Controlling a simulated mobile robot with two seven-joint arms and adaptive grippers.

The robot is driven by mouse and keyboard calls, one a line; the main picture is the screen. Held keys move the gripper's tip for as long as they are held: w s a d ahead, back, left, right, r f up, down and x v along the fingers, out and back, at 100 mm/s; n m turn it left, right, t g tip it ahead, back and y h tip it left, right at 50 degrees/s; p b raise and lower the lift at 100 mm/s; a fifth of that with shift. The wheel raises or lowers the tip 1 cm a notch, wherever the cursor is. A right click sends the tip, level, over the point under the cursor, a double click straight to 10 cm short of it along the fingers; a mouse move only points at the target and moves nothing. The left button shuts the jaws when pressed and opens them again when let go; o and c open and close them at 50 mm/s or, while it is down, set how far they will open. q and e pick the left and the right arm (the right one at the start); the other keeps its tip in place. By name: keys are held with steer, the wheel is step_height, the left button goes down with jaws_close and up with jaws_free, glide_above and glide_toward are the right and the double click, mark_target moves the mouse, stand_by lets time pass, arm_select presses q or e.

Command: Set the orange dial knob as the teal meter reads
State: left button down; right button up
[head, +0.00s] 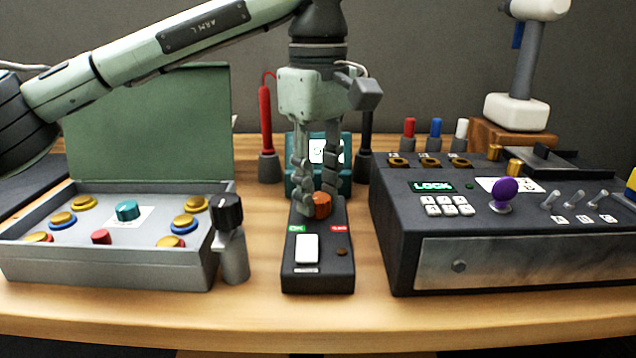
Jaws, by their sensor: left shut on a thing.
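The orange dial knob (321,205) sits at the back of a small dark box (318,275) in the middle of the table. My left gripper (320,203) comes down from above and is shut on the orange knob. The teal meter (345,180) stands behind the box. Its white face (325,152) is partly hidden by my gripper, so I cannot read it. My right gripper is not in view.
A grey case with a green lid (150,110) and several buttons stands at the left, with a black-capped grinder (232,250) beside it. A dark console (400,240) fills the right. Red (266,120) and black probes flank the meter. The front table strip is clear.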

mark_target(318, 197)
arm_select(q)
steer(key=shift+m, duration=0.3)
steer(key=c, duration=1.2)
jaws_free()
steer(key=shift+o, duration=0.2)
step_height(318, 197, up, 12)
steer(key=shift+s, duration=0.1)
